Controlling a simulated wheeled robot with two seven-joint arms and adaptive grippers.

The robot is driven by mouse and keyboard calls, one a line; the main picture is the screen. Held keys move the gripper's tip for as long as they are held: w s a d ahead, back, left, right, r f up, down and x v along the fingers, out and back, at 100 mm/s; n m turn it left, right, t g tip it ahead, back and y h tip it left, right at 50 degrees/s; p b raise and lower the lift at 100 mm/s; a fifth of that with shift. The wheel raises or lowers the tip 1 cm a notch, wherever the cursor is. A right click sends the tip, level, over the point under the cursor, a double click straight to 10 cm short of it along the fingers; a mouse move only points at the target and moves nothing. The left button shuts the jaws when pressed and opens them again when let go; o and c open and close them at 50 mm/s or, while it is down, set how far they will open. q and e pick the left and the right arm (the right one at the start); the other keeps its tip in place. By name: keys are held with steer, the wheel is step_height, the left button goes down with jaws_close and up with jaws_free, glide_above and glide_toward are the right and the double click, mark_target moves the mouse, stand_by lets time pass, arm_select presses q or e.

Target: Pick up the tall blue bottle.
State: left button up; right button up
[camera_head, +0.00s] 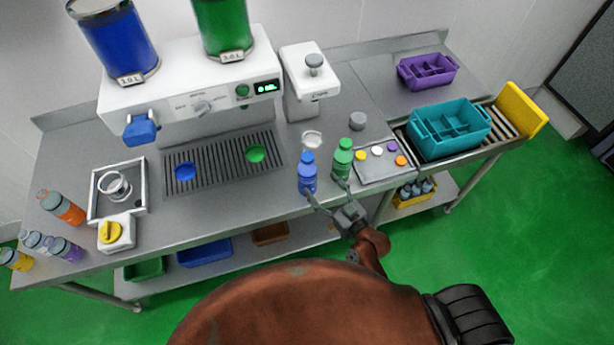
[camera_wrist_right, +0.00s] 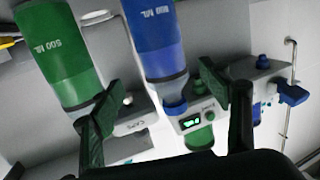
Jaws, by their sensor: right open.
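The tall blue bottle (camera_head: 307,175) stands upright near the front edge of the steel counter, to the left of a green bottle (camera_head: 343,160). My right gripper (camera_head: 326,190) is open at the counter's front edge, its fingers spread toward the two bottles. In the right wrist view, which looks upside down, the blue bottle (camera_wrist_right: 155,40) marked 800 ML shows between the open fingers of my right gripper (camera_wrist_right: 161,85). The green bottle (camera_wrist_right: 62,55) marked 500 ML is at the left, partly behind one finger. I see no clear contact with the blue bottle. My left gripper is out of view.
A drink machine (camera_head: 190,85) stands behind a drip grate (camera_head: 215,165). A button panel (camera_head: 378,177) and a teal crate (camera_head: 455,150) are to the right. A purple crate (camera_head: 428,72) is at the back.

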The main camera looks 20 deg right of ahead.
mark_target(307, 166)
steer(key=shift+w+a+r+t, duration=0.1)
steer(key=shift+w+r+t, duration=0.15)
steer(key=shift+r, duration=0.35)
steer(key=shift+w+a+r+t, duration=0.15)
steer(key=shift+w+r, duration=0.2)
steer(key=shift+r, duration=0.2)
steer(key=x, duration=0.3)
steer(key=p+x, duration=0.1)
steer(key=x, duration=0.3)
steer(key=shift+a+f, duration=0.15)
steer(key=shift+a, duration=0.1)
steer(key=shift+s, duration=0.1)
steer(key=shift+c, duration=0.7)
jaws_close()
